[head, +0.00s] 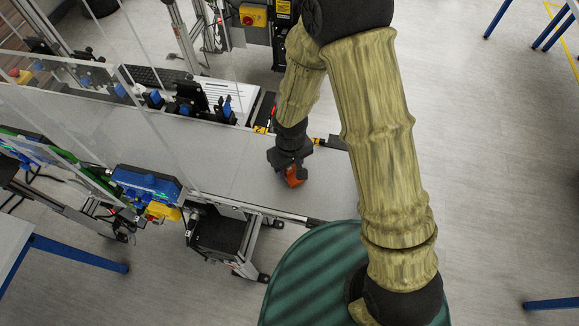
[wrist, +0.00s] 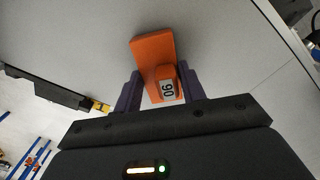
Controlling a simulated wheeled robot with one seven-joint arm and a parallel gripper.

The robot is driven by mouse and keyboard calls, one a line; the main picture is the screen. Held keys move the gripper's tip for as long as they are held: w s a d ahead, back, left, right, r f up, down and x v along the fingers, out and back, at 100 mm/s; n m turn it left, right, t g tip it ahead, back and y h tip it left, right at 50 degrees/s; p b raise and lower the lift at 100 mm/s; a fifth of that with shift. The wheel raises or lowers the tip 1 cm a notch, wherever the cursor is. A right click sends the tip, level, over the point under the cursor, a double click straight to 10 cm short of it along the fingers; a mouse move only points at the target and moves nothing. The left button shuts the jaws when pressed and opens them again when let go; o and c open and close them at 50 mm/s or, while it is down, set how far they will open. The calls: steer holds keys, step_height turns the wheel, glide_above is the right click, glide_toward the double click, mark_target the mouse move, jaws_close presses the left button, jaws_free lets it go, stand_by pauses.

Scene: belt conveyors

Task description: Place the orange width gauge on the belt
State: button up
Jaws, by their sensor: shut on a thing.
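The orange width gauge (wrist: 151,57) is between the two purple-grey fingers of my gripper (wrist: 160,90) in the wrist view. The gripper is shut on its block part, which bears a white label reading "90" or "06". In the head view my gripper (head: 291,172) points down over the right end of the grey belt (head: 233,167), with the orange gauge (head: 294,177) just below it. The belt surface is behind the gauge in the wrist view. I cannot tell whether the gauge touches the belt or hangs just above it.
Clear upright panels (head: 150,110) stand along the belt's left part. A blue sensor box (head: 147,184) sits at its near edge. A keyboard (head: 157,77) lies beyond the far edge. The belt around the gripper is bare.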

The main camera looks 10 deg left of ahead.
step_height(320, 180, up, 10)
steer(key=shift+s+f+b, duration=0.1)
steer(key=shift+b, duration=0.7)
steer(key=shift+f, duration=0.1)
